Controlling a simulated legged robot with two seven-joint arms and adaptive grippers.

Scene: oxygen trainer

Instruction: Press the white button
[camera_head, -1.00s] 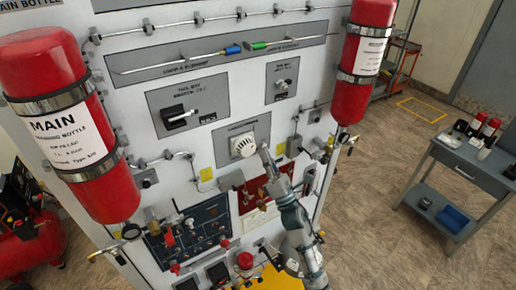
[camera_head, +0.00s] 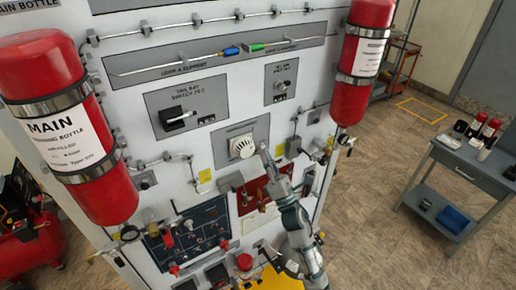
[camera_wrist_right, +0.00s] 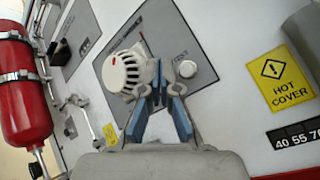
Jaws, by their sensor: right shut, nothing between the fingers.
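The white button (camera_wrist_right: 187,68) is a small round button on a grey plate beside the word TEST in the right wrist view. A larger white vented dome (camera_wrist_right: 124,72) sits left of it on the same plate; the dome also shows in the head view (camera_head: 242,147). My right gripper (camera_wrist_right: 162,76) is shut and empty, with its fingertips between the dome and the button, close to the button's left side. I cannot tell whether they touch it. In the head view my right gripper (camera_head: 263,149) is just right of the dome and the button cannot be made out. My left gripper is not in view.
Red bottles stand at the panel's left (camera_head: 75,130) and right (camera_head: 363,62). A yellow hot-cover label (camera_wrist_right: 282,76) is right of the button. Below are a blue switch panel (camera_head: 188,235) and a red plate (camera_head: 252,196). A grey cart (camera_head: 470,168) stands on the floor at right.

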